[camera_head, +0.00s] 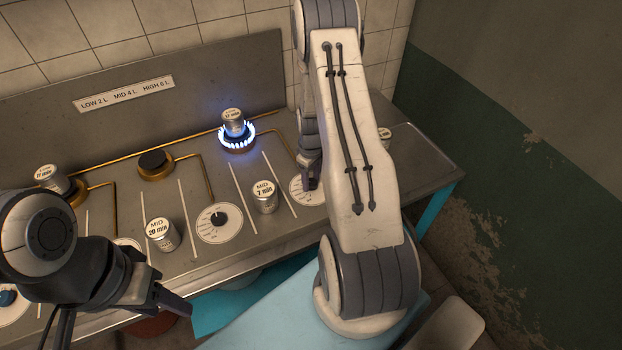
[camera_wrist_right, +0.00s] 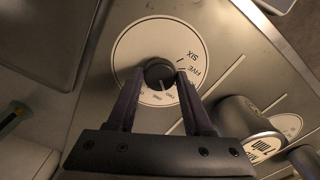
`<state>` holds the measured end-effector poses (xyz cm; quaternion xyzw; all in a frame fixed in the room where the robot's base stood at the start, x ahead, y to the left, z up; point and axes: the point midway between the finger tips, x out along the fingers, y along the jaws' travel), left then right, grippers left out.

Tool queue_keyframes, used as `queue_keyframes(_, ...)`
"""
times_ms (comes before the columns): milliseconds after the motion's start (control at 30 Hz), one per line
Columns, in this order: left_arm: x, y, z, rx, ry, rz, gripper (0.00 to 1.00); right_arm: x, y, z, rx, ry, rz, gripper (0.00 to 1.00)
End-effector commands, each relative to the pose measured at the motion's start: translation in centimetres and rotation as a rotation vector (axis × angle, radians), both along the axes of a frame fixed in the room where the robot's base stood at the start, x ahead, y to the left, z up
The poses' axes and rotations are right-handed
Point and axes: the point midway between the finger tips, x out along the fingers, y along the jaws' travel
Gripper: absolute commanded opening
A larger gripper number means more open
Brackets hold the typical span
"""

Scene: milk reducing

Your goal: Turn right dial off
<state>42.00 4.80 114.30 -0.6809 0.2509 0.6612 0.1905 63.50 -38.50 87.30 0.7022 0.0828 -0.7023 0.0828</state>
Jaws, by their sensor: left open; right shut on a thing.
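The right dial (camera_head: 301,191) is a white disc with printed words around a black knob (camera_wrist_right: 159,72). It is partly hidden by my right arm in the head view. My right gripper (camera_wrist_right: 157,80) has its two fingers on either side of the knob and is shut on it. In the head view, the right gripper (camera_head: 309,182) points down at the dial. The right burner (camera_head: 238,141) burns with a blue flame under a can (camera_head: 233,121) labelled in minutes. My left gripper (camera_head: 167,288) is open and empty near the counter's front edge at lower left.
Cans marked MID stand on the counter, one (camera_head: 265,197) just left of the right dial and another (camera_head: 162,234) beside the middle dial (camera_head: 219,222). The middle burner (camera_head: 155,165) is unlit and bare. Another can (camera_head: 52,179) stands at the left burner. Brass pipes run along the counter.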

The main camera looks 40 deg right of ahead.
Motion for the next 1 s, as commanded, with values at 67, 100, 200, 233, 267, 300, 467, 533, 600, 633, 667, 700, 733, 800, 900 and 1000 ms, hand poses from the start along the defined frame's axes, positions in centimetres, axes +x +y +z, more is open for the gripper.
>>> queue_keyframes(67, 0.0, 0.0, -0.1, 0.0, 0.0, 0.0, 0.5, 0.0, 0.0, 0.0, 0.0, 0.0, -0.015, 0.0)
queue_keyframes(100, 0.0, 0.0, -0.1, 0.0, 0.0, 0.0, 0.5, 0.0, 0.0, 0.0, 0.0, 0.0, -0.027, 0.0)
queue_keyframes(200, 0.0, 0.0, -0.3, 0.0, 0.0, 0.0, 0.5, 0.0, 0.0, 0.0, -0.001, -0.001, -0.071, 0.0)
queue_keyframes(233, 0.0, 0.0, -0.4, 0.0, 0.0, 0.0, 0.5, 0.0, 0.0, 0.0, -0.001, -0.001, -0.087, 0.0)
queue_keyframes(267, 0.0, 0.0, -0.5, 0.0, 0.0, 0.0, 0.5, 0.0, 0.0, 0.0, -0.001, -0.001, -0.106, 0.0)
queue_keyframes(300, 0.0, 0.0, -0.6, 0.0, 0.0, 0.0, 0.5, 0.0, 0.0, 0.0, -0.001, -0.001, -0.133, 0.0)
queue_keyframes(467, 0.0, 0.0, -1.0, 0.0, 0.0, 0.0, 0.5, 0.0, 0.0, -0.1, 0.0, 0.0, -0.264, 0.0)
queue_keyframes(533, 0.0, 0.0, -1.2, 0.0, 0.0, -0.001, 0.5, 0.0, 0.0, -0.1, 0.0, 0.0, -0.328, 0.0)
queue_keyframes(600, 0.0, 0.0, -1.3, 0.0, 0.0, -0.001, 0.5, 0.0, 0.0, 0.0, 0.0, 0.0, -0.393, 0.0)
queue_keyframes(633, 0.0, 0.0, -1.4, 0.0, 0.0, -0.001, 0.5, 0.0, 0.0, 0.0, 0.0, 0.0, -0.42, 0.0)
queue_keyframes(667, 0.0, 0.0, -1.5, 0.0, 0.0, -0.001, 0.5, 0.0, 0.0, 0.0, 0.0, -0.001, -0.447, 0.0)
queue_keyframes(700, 0.0, 0.0, -1.6, 0.0, 0.0, -0.001, 0.5, 0.0, 0.0, 0.0, -0.001, -0.001, -0.483, 0.0)
queue_keyframes(733, 0.0, 0.0, -1.6, 0.0, 0.0, -0.001, 0.5, 0.0, 0.0, 0.0, -0.001, -0.001, -0.509, 0.0)
queue_keyframes(800, 0.0, 0.0, -1.8, 0.0, 0.0, -0.001, 0.5, 0.1, 0.0, 0.0, -0.001, -0.001, -0.567, 0.0)
queue_keyframes(900, 0.0, 0.0, -1.9, 0.0, 0.0, -0.001, 0.5, 0.1, 0.0, 0.0, -0.001, -0.001, -0.645, 0.0)
queue_keyframes(1000, 0.0, 0.0, -2.0, 0.0, 0.0, -0.001, 0.5, 0.0, 0.0, 0.0, -0.001, -0.001, -0.712, 0.0)
